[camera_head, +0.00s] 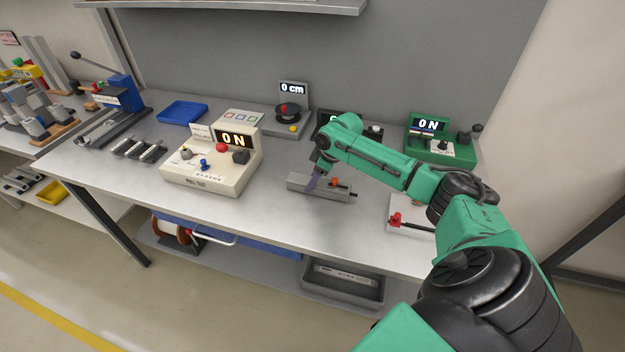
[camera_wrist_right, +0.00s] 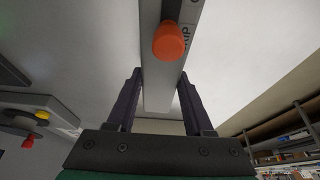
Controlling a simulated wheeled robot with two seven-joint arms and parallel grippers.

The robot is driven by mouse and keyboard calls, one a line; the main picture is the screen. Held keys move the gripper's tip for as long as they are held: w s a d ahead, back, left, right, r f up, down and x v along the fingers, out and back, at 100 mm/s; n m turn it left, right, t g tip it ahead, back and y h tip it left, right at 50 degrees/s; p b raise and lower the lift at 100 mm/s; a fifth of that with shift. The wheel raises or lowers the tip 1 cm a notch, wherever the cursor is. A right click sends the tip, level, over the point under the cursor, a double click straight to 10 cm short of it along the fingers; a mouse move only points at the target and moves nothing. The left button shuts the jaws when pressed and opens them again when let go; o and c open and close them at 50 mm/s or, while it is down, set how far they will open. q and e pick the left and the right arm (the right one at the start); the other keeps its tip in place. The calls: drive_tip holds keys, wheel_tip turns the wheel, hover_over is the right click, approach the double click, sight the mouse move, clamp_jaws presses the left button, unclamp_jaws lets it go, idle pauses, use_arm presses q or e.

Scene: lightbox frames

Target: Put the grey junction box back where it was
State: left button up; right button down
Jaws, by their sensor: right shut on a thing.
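The grey junction box, a long grey block (camera_head: 298,181) with an orange knob on it, is at the middle of the bench near its front half. My right gripper (camera_head: 314,178) comes down on it from above and is shut on it. In the right wrist view the grey block (camera_wrist_right: 162,88) runs between the two dark fingers (camera_wrist_right: 158,100), with the orange knob (camera_wrist_right: 169,41) facing the camera. I cannot tell whether its underside touches the bench. My left gripper is not in view.
A cream pull-test unit (camera_head: 212,178) stands left of the box. A green unit (camera_head: 442,150) stands at the back right, and a white plate with a red clamp (camera_head: 397,220) lies to the right. A blue tray (camera_head: 182,112) is at the back left. The bench front (camera_head: 270,215) is clear.

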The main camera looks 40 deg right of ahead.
sight(327, 184)
drive_tip(key=shift+f, duration=0.1)
drive_tip(key=shift+c, duration=1.4)
unclamp_jaws()
drive_tip(key=b+v, duration=0.1)
drive_tip(key=v, duration=1.1)
drive_tip(key=shift+a, duration=0.1)
